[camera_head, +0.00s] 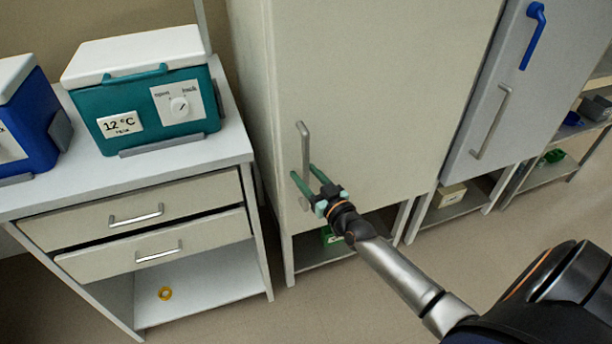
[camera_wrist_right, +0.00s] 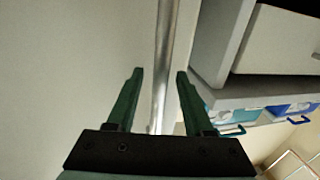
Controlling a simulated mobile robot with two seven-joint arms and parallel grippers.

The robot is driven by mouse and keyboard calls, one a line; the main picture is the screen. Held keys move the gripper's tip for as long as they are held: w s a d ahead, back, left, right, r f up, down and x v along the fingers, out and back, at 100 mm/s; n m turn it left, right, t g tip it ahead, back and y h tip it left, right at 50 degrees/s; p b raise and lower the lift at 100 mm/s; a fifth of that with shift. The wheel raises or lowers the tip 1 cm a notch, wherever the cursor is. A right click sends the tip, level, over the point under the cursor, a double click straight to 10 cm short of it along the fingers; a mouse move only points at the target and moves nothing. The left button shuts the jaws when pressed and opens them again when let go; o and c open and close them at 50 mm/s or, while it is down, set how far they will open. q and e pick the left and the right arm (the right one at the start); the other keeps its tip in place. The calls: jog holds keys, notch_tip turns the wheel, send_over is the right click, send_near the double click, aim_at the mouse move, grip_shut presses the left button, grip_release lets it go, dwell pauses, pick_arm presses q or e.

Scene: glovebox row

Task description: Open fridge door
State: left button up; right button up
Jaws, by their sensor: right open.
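The fridge door (camera_head: 370,80) is a tall pale panel in the middle of the head view, and it looks shut. Its vertical metal handle (camera_head: 304,145) is near the door's left edge. My right gripper (camera_head: 302,173) is open at the lower part of the handle, with its green fingers to either side of it. In the right wrist view the handle (camera_wrist_right: 164,60) runs between the two open fingers (camera_wrist_right: 158,72), with a gap on both sides. My left gripper is not in view.
A drawer cabinet (camera_head: 150,225) stands left of the fridge, with a teal cooler box (camera_head: 155,95) and a blue box (camera_head: 30,120) on top. A grey cabinet door (camera_head: 520,90) with a handle is at right. Floor in front is clear.

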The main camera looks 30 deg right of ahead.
jog(key=shift+w, duration=0.2)
grip_shut()
dwell(0.4)
dwell(1.0)
